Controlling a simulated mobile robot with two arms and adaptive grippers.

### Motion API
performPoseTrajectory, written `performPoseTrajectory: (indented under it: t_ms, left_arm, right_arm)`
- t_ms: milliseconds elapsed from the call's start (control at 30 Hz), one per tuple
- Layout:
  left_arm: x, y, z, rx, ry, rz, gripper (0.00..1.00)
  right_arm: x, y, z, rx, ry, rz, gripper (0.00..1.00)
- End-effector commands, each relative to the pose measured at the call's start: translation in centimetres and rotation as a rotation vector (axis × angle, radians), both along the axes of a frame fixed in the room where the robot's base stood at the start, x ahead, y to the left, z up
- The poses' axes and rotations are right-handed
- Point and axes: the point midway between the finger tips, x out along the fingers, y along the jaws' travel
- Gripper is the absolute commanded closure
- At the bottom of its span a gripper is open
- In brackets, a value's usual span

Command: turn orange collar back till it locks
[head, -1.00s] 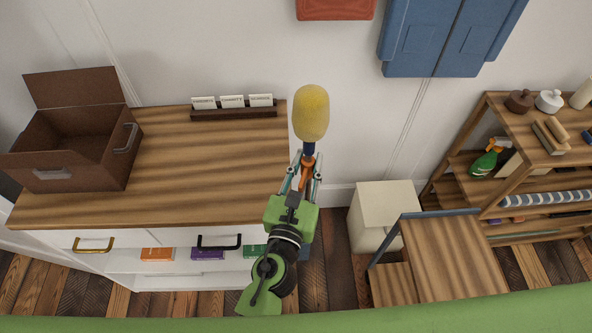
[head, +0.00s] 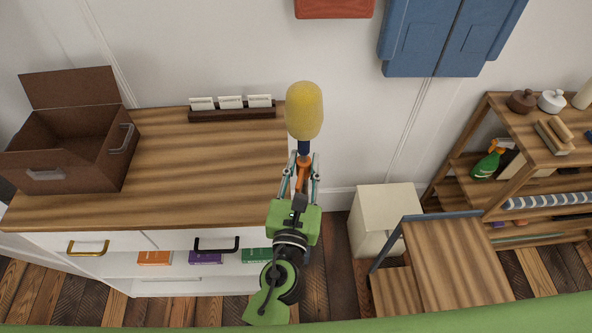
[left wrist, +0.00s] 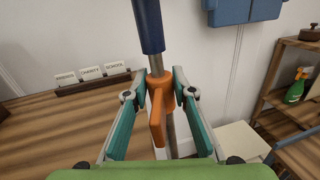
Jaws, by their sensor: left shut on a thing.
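A pole with a yellow fluffy duster head (head: 304,110) stands out in front of me, with a dark blue tube (left wrist: 148,24) below the head. An orange collar (left wrist: 160,90) with a lever-like tab sits around the pole under the tube and a bare grey stretch of metal; it also shows in the head view (head: 303,172). My left gripper (left wrist: 161,83) is shut on the collar, one finger on each side. The tab points back toward my palm. Whether the collar is locked cannot be seen. My right gripper is in neither view.
A wooden-topped counter (head: 190,165) on the left holds an open brown box (head: 65,165) and a card rack (head: 231,114). A cream bin (head: 380,215), a small wooden table (head: 455,262) and a shelf unit (head: 510,185) stand on the right. Blue cabinets (head: 450,35) hang on the wall.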

Motion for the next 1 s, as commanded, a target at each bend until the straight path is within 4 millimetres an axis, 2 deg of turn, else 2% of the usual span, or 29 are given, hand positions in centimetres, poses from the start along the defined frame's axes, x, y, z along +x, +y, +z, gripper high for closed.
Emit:
performPoseTrajectory:
  t_ms: [33,533,900,933,1000]
  left_arm:
    - [-0.3,-1.1,0.1,-0.061,0.031,0.031,0.84]
    - [-0.4,-1.4,0.0,-0.064,0.030,0.121,0.84]
    - [-0.5,-1.3,0.3,-0.063,0.030,0.137,0.84]
    - [-0.5,-1.3,0.3,-0.063,0.029,0.137,0.70]
    - [-0.5,-1.3,0.3,-0.064,0.029,0.137,0.56]
  right_arm:
    - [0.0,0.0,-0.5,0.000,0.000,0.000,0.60]
    - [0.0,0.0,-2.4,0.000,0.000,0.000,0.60]
    - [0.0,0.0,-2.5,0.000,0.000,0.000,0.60]
    - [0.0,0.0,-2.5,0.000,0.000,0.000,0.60]
    - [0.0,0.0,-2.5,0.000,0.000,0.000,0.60]
